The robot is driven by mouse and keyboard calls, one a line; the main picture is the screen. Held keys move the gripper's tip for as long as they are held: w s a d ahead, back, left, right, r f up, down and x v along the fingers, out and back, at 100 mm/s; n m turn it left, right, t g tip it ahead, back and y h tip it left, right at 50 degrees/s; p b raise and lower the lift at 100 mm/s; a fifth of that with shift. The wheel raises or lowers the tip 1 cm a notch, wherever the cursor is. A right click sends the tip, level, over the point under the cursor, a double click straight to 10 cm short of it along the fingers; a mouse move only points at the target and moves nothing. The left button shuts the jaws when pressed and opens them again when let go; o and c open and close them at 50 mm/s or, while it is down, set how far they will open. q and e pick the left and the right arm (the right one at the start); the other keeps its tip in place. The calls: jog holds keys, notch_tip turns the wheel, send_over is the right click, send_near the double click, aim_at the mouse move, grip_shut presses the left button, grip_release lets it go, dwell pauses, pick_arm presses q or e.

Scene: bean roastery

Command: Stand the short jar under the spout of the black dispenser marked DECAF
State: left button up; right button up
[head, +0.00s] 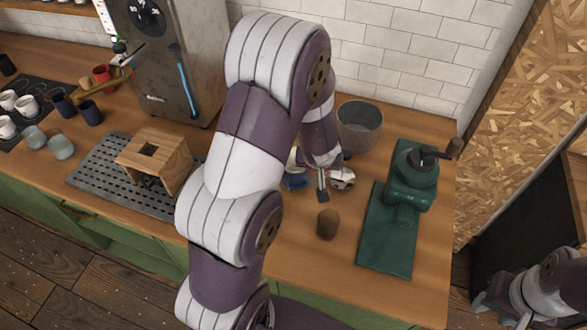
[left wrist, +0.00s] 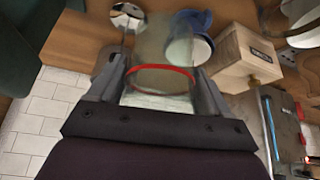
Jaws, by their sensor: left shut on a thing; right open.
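In the left wrist view my left gripper (left wrist: 158,66) is shut on a clear jar (left wrist: 160,84) with a red band around it. I cannot tell from these views whether it is the short one. In the head view my left arm fills the middle, and little of its gripper (head: 322,190) shows, over the counter beside the metal bin; the jar is mostly hidden there. My right gripper (head: 483,303) is open at the bottom right, away from the counter and apart from the jar. I can make out no black dispenser marked DECAF in either view.
A metal bin (head: 359,128) stands near the tiled wall. A green hand grinder (head: 410,178) stands on a green mat (head: 385,245). A brown cylinder (head: 327,224) stands in front. A wooden stand (head: 155,155) and several cups are left. A labelled wooden box (left wrist: 245,58) shows beside the jar.

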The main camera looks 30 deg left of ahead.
pick_arm(q)
notch_tip(320, 180, down, 3)
jog(key=shift+w+a+b, duration=0.1)
jog(key=shift+b, duration=0.9)
jog(key=f+b, duration=0.2)
jog(key=f, duration=0.1)
jog(key=f+b, duration=0.1)
jog(key=f, duration=0.2)
jog(key=s+f+b, duration=0.1)
jog(key=f+b, duration=0.1)
jog(key=f, duration=0.1)
jog(key=shift+s+d+f+b, duration=0.1)
jog(key=shift+d+f+b, duration=0.2)
jog(key=shift+d+f, duration=0.1)
jog(key=w, duration=0.1)
jog(key=w+a+p, duration=0.2)
jog(key=shift+w+r, duration=0.25)
jog(key=shift+w, duration=0.1)
jog(key=shift+s+d+f, duration=0.15)
jog(key=shift+s+f, duration=0.05)
jog(key=shift+f, duration=0.55)
jog(key=shift+w+f, duration=0.1)
pick_arm(e)
notch_tip(320, 180, down, 6)
jog(key=s, duration=0.1)
jog(key=shift+s+d+f, duration=0.15)
jog(key=shift+d, duration=0.15)
